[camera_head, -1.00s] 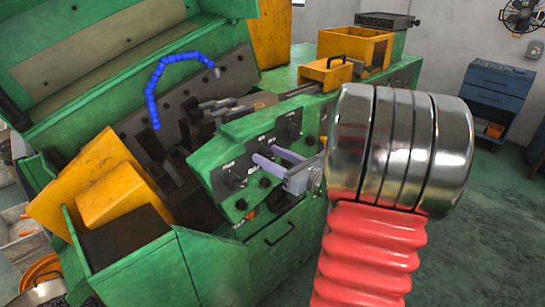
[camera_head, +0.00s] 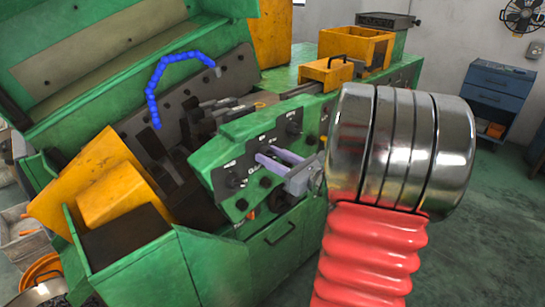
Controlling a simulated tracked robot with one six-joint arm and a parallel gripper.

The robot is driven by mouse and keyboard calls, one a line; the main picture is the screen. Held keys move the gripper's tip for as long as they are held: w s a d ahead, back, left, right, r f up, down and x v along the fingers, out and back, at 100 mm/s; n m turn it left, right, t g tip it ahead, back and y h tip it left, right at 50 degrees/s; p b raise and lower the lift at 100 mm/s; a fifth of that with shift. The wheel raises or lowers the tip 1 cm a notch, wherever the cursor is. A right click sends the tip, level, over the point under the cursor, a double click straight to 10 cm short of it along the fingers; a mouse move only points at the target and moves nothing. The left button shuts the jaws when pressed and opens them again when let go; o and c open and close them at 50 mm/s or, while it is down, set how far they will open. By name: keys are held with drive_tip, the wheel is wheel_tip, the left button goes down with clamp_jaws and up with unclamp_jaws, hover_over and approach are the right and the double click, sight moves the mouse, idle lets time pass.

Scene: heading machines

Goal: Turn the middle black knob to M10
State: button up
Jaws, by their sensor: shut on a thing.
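The green control panel (camera_head: 222,160) of the heading machine carries black knobs and small white labels. One black knob (camera_head: 293,129) shows at the upper right of the panel, and another (camera_head: 231,182) at the lower left. My gripper (camera_head: 262,158) has two pale lavender fingers that reach from the right to the middle of the panel. They are shut around the middle black knob, which is mostly hidden between and behind the fingers. The knob's pointer and the M10 mark are too small to read.
My large metal and red arm part covers the right of the view. A yellow box with a black handle (camera_head: 326,72) sits above the panel. Orange guards (camera_head: 112,190) and an open green bin (camera_head: 125,235) are at the left. A blue drawer cabinet (camera_head: 497,95) stands back right.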

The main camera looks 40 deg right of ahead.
drive_tip(key=n, duration=0.5)
drive_tip(key=shift+r+h, duration=0.1)
drive_tip(key=shift+h, duration=0.2)
drive_tip(key=n, duration=0.5)
drive_tip(key=shift+g, duration=0.3)
drive_tip(key=shift+n, duration=0.3)
drive_tip(key=shift+a, duration=0.1)
drive_tip(key=o, duration=1)
drive_tip(key=shift+s, duration=0.1)
drive_tip(key=s, duration=1.3)
drive_tip(key=shift+s+d+r, duration=0.25)
drive_tip(key=shift+d+r, duration=0.05)
drive_tip(key=shift+d, duration=0.1)
